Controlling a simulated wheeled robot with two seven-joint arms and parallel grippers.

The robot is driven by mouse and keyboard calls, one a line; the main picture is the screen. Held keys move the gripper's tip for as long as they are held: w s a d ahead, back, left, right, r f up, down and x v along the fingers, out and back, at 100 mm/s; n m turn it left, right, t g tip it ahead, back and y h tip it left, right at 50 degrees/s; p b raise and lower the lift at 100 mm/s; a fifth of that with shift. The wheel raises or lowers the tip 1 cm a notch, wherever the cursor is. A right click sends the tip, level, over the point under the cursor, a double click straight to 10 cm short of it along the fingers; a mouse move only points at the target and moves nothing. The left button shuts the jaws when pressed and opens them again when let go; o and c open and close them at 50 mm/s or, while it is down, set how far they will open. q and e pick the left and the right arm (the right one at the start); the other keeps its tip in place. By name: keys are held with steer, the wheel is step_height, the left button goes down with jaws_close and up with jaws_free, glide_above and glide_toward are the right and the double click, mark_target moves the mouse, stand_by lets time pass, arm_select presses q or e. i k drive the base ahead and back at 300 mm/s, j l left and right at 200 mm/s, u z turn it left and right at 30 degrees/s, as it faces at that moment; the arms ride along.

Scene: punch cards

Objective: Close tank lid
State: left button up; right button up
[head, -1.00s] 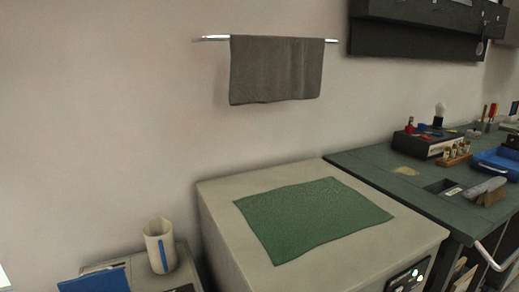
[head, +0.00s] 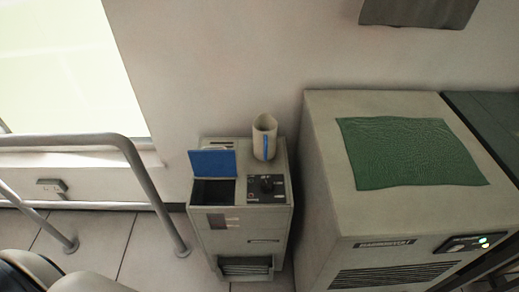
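A small beige floor unit (head: 250,220) stands in the middle of the view, with a tank opening (head: 213,192) in its top left. The tank lid (head: 212,163) is blue and stands raised at the back of the dark opening. A white jug with a blue stripe (head: 265,138) stands on the unit's top, just right of the lid. Part of my own body shows at the lower left. Neither gripper is in view.
A control panel with a dark knob (head: 267,187) is right of the opening. A larger beige cabinet (head: 322,165) with a green mat (head: 410,153) stands close on the right. A grey metal railing (head: 140,175) is on the left, with bare floor between it and the unit.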

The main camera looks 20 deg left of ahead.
mark_target(203, 163)
steer(key=u, duration=0.85)
steer(key=j+z, duration=0.3)
